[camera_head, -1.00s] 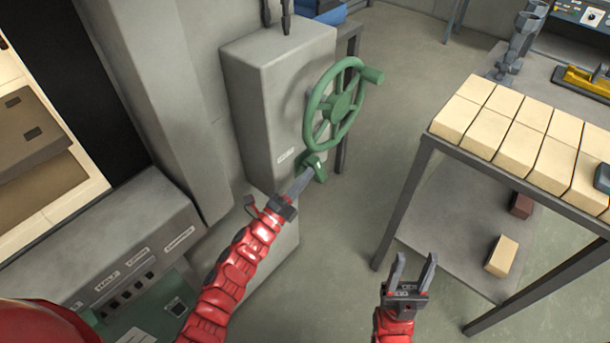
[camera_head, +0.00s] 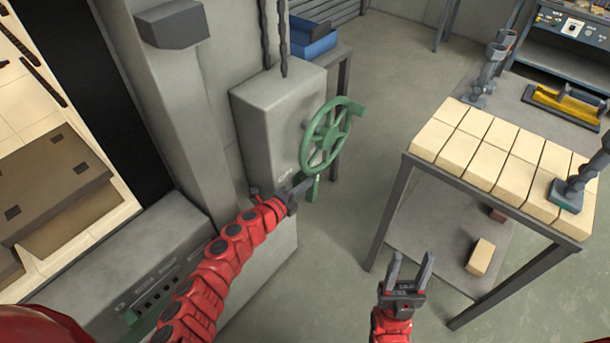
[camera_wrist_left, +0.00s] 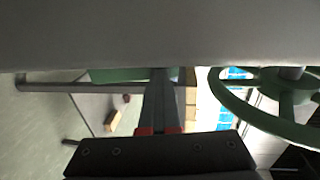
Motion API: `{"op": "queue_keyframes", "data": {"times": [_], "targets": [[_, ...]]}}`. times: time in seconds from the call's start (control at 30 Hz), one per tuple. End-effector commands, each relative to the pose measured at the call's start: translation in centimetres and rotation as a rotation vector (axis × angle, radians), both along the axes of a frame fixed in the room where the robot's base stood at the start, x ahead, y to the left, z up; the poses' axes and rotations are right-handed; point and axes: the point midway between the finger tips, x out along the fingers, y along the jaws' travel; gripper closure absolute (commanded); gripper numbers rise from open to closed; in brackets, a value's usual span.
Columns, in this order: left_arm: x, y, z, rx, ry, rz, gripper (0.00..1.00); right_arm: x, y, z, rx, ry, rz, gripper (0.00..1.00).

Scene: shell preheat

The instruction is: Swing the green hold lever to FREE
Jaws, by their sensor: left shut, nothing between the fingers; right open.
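The green hold lever (camera_head: 314,190) is on the side of the grey cabinet (camera_head: 262,120), just below the green handwheel (camera_head: 325,138). My left gripper (camera_head: 306,184) is shut and empty, its tips at the lever in the head view. They partly cover it, and I cannot tell whether they touch it. In the left wrist view the shut fingers (camera_wrist_left: 160,82) point ahead, with the handwheel (camera_wrist_left: 265,105) to their right. A label beside the lever is too small to read. My right gripper (camera_head: 409,262) is open and empty, well to the right, above the floor.
A table topped with pale bricks (camera_head: 487,150) stands on the right, with a loose brick (camera_head: 481,257) on its lower shelf. A grey control box (camera_head: 150,275) stands at the lower left. A blue bin (camera_head: 312,38) is behind the cabinet. Floor is clear between cabinet and table.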

Motion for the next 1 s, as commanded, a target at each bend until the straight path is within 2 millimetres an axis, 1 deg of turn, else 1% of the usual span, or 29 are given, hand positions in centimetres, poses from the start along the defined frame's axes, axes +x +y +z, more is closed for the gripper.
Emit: {"op": "queue_keyframes", "data": {"times": [0.5, 1.0], "targets": [[1.3, -0.9, 0.8, 0.0, -0.001, 0.002, 1.0, 0.0, 0.0, -0.4, 0.0, 0.001, 0.0, 0.5], [1.5, -1.0, 1.0, -0.001, 0.0, 0.002, 1.0, 0.0, 0.0, -0.5, 0.0, 0.001, 0.0, 0.5]]}}
